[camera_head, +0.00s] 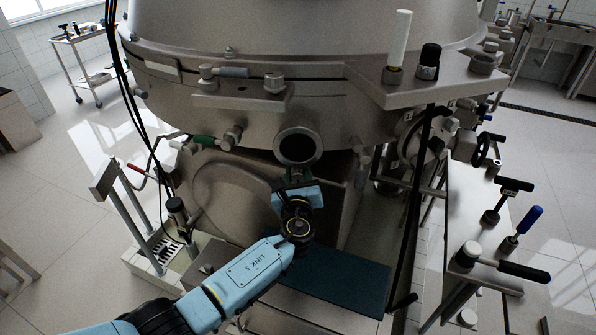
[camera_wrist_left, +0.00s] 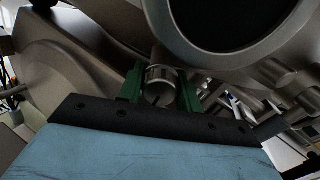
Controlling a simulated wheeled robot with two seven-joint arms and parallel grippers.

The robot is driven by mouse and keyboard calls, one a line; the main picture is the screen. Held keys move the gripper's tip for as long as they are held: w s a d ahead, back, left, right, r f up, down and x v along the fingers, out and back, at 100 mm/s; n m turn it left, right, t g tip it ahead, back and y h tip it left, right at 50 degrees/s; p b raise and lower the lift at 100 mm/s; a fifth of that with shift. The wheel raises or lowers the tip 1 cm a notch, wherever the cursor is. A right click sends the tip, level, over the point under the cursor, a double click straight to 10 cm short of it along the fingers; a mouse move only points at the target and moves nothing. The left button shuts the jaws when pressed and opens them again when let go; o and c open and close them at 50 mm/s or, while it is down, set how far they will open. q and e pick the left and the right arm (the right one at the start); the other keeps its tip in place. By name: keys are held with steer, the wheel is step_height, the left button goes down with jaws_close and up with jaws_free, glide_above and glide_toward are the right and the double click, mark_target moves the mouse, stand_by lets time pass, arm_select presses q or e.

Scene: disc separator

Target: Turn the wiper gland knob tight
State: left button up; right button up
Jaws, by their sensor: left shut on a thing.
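A silver knurled knob (camera_wrist_left: 161,84), which I take for the wiper gland knob, sits between the two green fingers of my left gripper (camera_head: 298,174) in the left wrist view. The fingers are shut on its sides. In the head view the gripper is just below the dark round port (camera_head: 298,146) on the front of the large steel vessel (camera_head: 300,28), and its body mostly hides the knob. The knob's turn position cannot be read. My right gripper is in neither view.
A blue-green mat (camera_head: 345,288) lies below my left arm. A small valve with a green handle (camera_head: 203,140) is left of the port. Black cables hang at the left. Open tiled floor lies further left.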

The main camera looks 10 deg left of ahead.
arm_select(q)
steer(key=shift+f+m, duration=0.1)
steer(key=shift+m, duration=0.3)
steer(key=o, duration=1)
steer(key=shift+s, duration=0.1)
steer(key=s, duration=0.4)
steer(key=s+d, duration=0.1)
steer(key=s, duration=0.8)
steer(key=shift+d+p, duration=0.35)
